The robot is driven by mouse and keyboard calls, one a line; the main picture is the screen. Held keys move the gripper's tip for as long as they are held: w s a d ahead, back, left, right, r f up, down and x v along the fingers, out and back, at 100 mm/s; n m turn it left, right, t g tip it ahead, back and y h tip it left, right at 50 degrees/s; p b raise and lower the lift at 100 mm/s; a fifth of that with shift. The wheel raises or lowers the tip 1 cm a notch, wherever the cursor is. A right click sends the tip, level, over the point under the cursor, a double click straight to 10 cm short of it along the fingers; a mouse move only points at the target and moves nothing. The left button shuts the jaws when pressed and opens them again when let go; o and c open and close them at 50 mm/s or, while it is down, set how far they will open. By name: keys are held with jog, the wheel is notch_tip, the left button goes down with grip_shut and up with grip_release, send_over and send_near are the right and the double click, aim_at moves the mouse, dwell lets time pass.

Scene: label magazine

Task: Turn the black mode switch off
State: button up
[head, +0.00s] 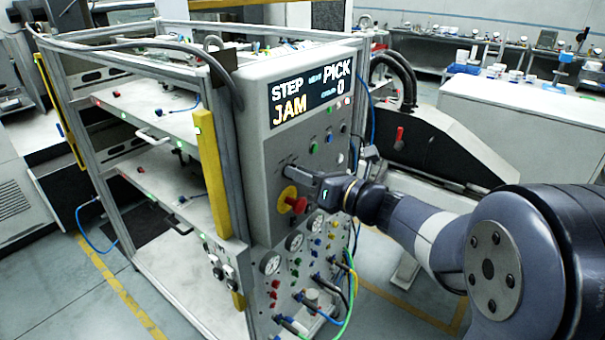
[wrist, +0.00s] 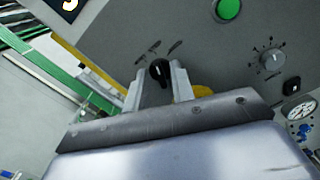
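The black mode switch (wrist: 158,72) sits on the grey panel in the wrist view, below two small slanted label marks. Its handle stands roughly upright in that picture; which setting it is at cannot be read. My gripper (wrist: 158,80) has one finger on each side of the switch. The fingers are apart, and a gap seems to show beside the handle; contact cannot be told. In the head view my gripper (head: 288,171) is at the panel face, just above the red emergency button, and it hides most of the switch.
A red emergency button (head: 297,204) on a yellow plate is close below my gripper. A display (head: 312,92) reads STEP, JAM, PICK and 0. Gauges (head: 294,240), cables and small buttons are lower on the panel. A green button (wrist: 228,9) and a grey dial (wrist: 271,60) are to the right.

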grip_shut()
jog(key=shift+n+b, duration=0.3)
jog(key=shift+b, duration=0.1)
jog(key=n+b, duration=0.2)
jog(key=b, duration=0.1)
jog(key=shift+f, duration=0.25)
jog(key=n+b, duration=0.5)
jog(key=b, duration=0.2)
jog(key=shift+s+a+n, duration=0.1)
jog(key=shift+n, duration=0.3)
jog(key=n+b, duration=0.6)
jog(key=b, duration=0.2)
jog(key=shift+f, duration=0.1)
jog(key=n+b, duration=0.3)
jog(key=shift+s+n, duration=0.1)
jog(key=shift+n, duration=0.2)
jog(key=shift+r+n+b, duration=0.2)
jog(key=shift+n+b, duration=0.1)
jog(key=shift+b, duration=0.05)
jog(key=shift+o, duration=0.8)
grip_release()
